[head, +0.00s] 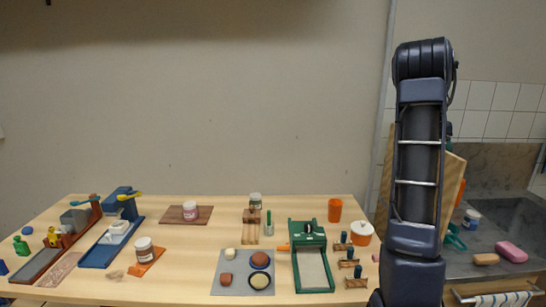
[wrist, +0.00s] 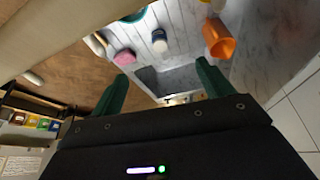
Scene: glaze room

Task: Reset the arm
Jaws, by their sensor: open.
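My arm (head: 418,150) stands upright at the right of the head view, bent over at its top. My gripper cannot be made out there; the arm hides what is behind it. In the wrist view my gripper (wrist: 162,72) has two green fingers spread wide apart. Nothing is held between them.
The wooden table (head: 180,270) at left bears jars, a grey mat (head: 228,286), a green-framed tray (head: 292,225) and several small tools. At right is a grey counter (head: 490,238) with a pink sponge (head: 511,251) and a jar (head: 471,219). The wall above the table is bare.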

